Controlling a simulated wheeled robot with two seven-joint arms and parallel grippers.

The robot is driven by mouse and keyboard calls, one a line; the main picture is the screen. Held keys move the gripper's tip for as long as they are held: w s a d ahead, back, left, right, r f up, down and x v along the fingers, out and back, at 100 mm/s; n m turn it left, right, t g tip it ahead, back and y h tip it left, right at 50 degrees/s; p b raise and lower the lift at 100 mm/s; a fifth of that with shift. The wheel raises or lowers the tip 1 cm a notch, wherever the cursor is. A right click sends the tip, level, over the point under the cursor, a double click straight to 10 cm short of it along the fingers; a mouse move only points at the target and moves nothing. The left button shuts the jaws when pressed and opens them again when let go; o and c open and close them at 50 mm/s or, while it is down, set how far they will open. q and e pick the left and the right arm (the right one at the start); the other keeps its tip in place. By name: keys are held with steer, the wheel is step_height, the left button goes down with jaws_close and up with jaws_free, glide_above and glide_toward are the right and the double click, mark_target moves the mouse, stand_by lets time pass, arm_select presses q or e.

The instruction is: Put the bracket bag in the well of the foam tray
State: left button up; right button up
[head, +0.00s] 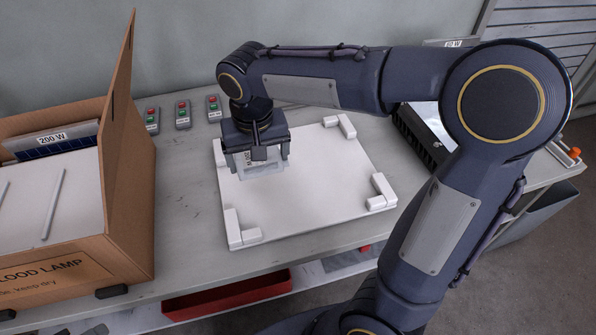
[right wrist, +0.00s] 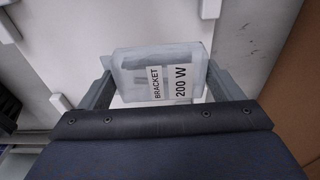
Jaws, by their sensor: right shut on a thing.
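My right gripper (head: 257,168) is shut on the bracket bag (head: 268,163), a clear pouch. In the right wrist view the bag (right wrist: 165,72) sits between the two fingers (right wrist: 157,88), and its label reads "BRACKET 200 W". The gripper points down above the left part of a white slab with L-shaped corner blocks (head: 320,205), which looks like the foam tray. No well shows clearly in it; the hand hides part of its surface. I cannot tell how high the bag hangs above it. My left gripper is out of view.
Three small button boxes (head: 183,114) line the back. A dark finned housing (head: 420,135) lies at the right. A red bin (head: 228,293) sits below the table.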

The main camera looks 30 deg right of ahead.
steer(key=w+d+f, duration=0.2)
steer(key=d+f, duration=0.1)
steer(key=d, duration=0.4)
glide_above(297, 172)
steer(key=f, duration=0.5)
steer(key=shift+s+a+b, duration=0.3)
steer(key=shift+a+b, duration=0.05)
steer(key=shift+b, duration=0.05)
steer(key=shift+d+f+b, duration=0.15)
steer(key=shift+d+f, duration=0.05)
steer(key=shift+f, duration=0.8)
steer(key=shift+d+f+b, duration=0.15)
steer(key=shift+f, duration=0.8)
steer(key=shift+f, duration=0.15)
steer(key=o, duration=0.9)
